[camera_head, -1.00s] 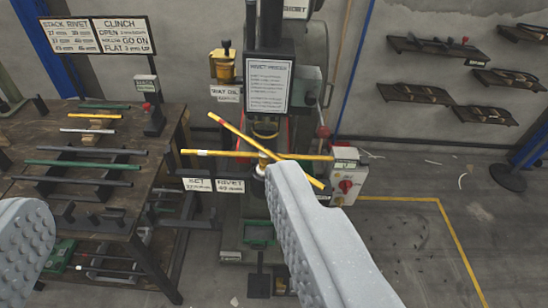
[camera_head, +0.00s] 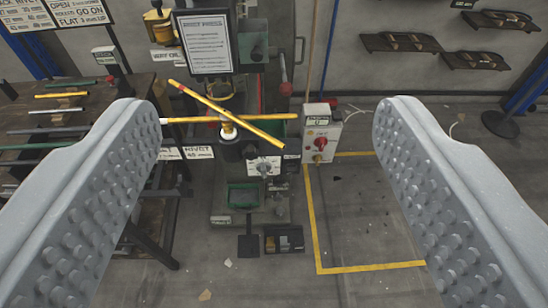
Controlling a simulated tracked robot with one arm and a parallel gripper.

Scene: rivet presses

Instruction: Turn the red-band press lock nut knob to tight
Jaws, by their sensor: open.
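One rivet press stands ahead in the middle of the camera view, with a printed sign (camera_head: 207,42) on its front. I cannot make out a red band on it for certain. Two yellow rods (camera_head: 225,116) cross at its working point, above a dark cylindrical holder (camera_head: 231,146). A pale dial plate with a dark centre knob (camera_head: 264,167) sits low on the press front. I cannot tell whether this is the lock nut knob or read its setting. My gripper (camera_head: 266,118) is wide open and empty, its studded fingers on either side of the press in the picture.
A grey control box (camera_head: 321,137) with red and orange knobs stands right of the press. A red-ended lever (camera_head: 284,88) hangs beside the press. A workbench with rods (camera_head: 40,120) is at left. Floor inside the yellow line (camera_head: 317,230) is mostly clear.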

